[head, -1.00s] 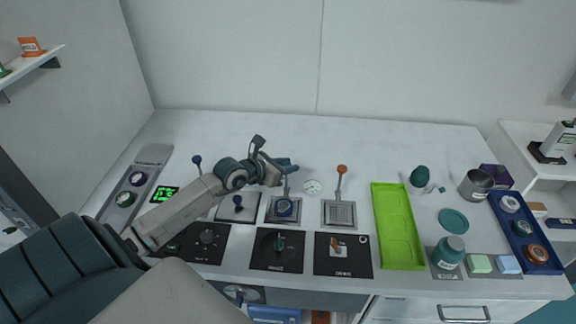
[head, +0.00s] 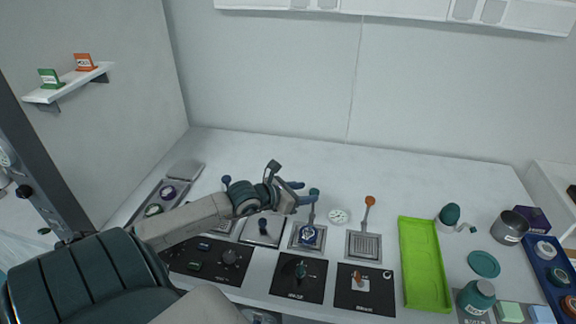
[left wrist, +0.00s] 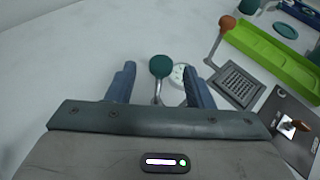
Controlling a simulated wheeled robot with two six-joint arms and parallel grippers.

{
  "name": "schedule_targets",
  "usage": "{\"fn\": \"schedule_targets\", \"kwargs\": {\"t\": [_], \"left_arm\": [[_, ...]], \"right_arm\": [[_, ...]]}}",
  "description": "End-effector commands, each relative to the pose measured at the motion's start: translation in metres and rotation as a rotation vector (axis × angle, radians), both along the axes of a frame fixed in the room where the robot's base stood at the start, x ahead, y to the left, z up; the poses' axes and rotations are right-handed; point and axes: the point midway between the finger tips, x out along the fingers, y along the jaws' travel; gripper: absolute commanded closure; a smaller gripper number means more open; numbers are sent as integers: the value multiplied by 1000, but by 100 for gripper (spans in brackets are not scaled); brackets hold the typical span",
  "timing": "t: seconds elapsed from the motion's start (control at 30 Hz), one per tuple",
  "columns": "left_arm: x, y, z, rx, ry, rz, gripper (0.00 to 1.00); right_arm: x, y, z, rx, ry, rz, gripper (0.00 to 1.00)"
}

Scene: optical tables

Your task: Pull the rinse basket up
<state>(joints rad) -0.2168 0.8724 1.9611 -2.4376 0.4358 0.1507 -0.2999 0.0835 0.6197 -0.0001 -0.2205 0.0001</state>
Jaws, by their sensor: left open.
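Three long-handled baskets stand in a row on the table; I cannot read which is the rinse one. The right basket (head: 364,246) is an empty grid with an orange knob (head: 370,200). The left one has a blue knob (head: 226,180). My left gripper (head: 301,192) is open at the teal knob. In the left wrist view the teal knob (left wrist: 160,66) shows between the two fingers, apart from both. My right gripper is not in view.
Black control panels (head: 298,277) line the front edge. A white dial (head: 339,217) lies close behind the baskets. A green tray (head: 424,264) stands to their right, then a teal bottle (head: 477,297) and a metal pot (head: 510,227). The table behind is clear.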

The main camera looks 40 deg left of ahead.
Motion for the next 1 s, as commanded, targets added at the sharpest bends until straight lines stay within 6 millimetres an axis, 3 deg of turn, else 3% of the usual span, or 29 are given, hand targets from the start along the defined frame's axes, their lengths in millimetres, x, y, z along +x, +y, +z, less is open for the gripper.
{"fn": "schedule_targets", "kwargs": {"t": [0.23, 0.5, 1.0], "left_arm": [[-35, 7, 21, 5, 4, -7, 53], [-53, 12, 28, 0, -1, -1, 53], [-58, 13, 26, -2, -3, -4, 53]], "right_arm": [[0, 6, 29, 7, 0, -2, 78], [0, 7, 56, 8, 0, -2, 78], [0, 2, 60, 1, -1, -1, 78]]}}
